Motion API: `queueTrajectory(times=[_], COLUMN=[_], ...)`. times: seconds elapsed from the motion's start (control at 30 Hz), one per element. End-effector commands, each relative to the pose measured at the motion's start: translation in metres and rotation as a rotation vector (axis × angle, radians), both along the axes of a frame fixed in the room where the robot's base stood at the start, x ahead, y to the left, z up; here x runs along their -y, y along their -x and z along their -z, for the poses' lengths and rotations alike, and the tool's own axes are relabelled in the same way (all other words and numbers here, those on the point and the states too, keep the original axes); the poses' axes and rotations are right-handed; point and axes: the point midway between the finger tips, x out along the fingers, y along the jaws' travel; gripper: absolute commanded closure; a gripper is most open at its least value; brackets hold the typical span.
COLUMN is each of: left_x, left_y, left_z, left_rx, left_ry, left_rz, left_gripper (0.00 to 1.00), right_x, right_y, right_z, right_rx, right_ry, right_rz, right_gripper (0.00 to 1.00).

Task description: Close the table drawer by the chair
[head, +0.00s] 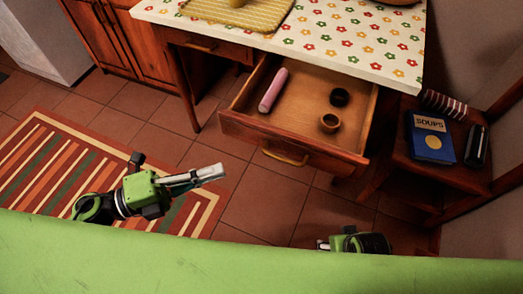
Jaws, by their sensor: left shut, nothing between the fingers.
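The table drawer (350,118) by the chair is pulled out from under the table (387,66). It holds a pink cylinder (274,90), a dark round item (340,97) and a small brown cup (329,123). Its curved handle (285,158) is on the front panel. My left gripper (222,171) is shut and empty, in front of the drawer and to the left of the handle, apart from it. My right gripper (355,242) shows only in part at the bottom; its fingers cannot be made out.
A wooden chair (398,168) stands right of the drawer, with a blue book (432,138), a dark item (476,147) and a striped item (444,104) on it. A second drawer (205,43) is closed. A striped rug (62,165) lies at left; tiles before the drawer are clear.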

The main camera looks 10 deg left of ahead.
Motion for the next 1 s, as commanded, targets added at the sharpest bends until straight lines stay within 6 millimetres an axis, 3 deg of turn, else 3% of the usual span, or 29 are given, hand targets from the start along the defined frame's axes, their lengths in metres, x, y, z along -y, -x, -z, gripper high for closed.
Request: queueTrajectory(times=[0.17, 0.53, 0.73, 1.0], left_x=[0.019, 0.089, 0.096, 0.1], left_y=[-0.009, -0.046, -0.072, -0.083], left_z=[-0.003, -0.004, -0.002, -0.001], left_rx=[0.007, 0.005, 0.004, 0.0], left_ry=[0.001, 0.006, 0.003, 0.001], left_rz=[0.003, 0.001, -0.001, -0.001], left_gripper=[1.0, 1.0, 1.0, 1.0], right_x=[0.0, 0.0, -0.001, -0.001], right_y=[0.0, 0.0, -0.002, -0.003], right_z=[-0.002, 0.005, 0.001, -0.006], right_rx=[0.001, -0.002, 0.004, 0.008], right_ry=[0.0, 0.001, -0.001, -0.001], right_rz=[0.0, -0.001, 0.0, 0.0], right_gripper=[0.43, 0.43, 0.43, 0.43])
